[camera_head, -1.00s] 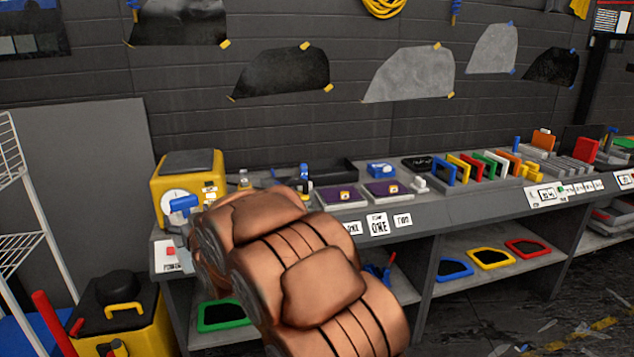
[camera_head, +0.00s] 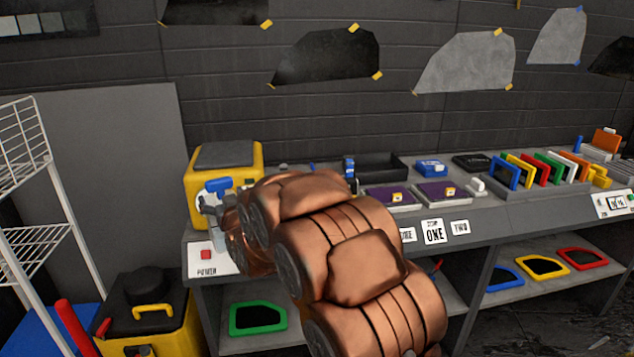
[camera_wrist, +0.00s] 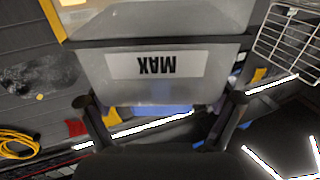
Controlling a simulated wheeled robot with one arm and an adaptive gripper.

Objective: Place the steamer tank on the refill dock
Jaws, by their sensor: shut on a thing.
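A translucent grey tank (camera_wrist: 210,70) with an upside-down "MAX" label fills the upper middle of the wrist view. A blue part (camera_wrist: 150,110) shows at its near edge. My gripper (camera_wrist: 160,99) is shut on the tank, with one dark finger at each side. In the head view, my gripper (camera_head: 214,208) is mostly hidden by my copper arm, and a blue part (camera_head: 218,184) shows above it. They are in front of the yellow unit (camera_head: 255,160) on the bench's left end. I cannot tell whether the tank touches this unit, or which thing is the refill dock.
A "POWER" plate with a red button (camera_head: 205,255) is below the gripper. A black-and-yellow box (camera_head: 180,325) stands on the floor at left, beside a white wire rack (camera_head: 65,200). Purple pads (camera_head: 436,194) and coloured frames (camera_head: 503,173) occupy the bench to the right.

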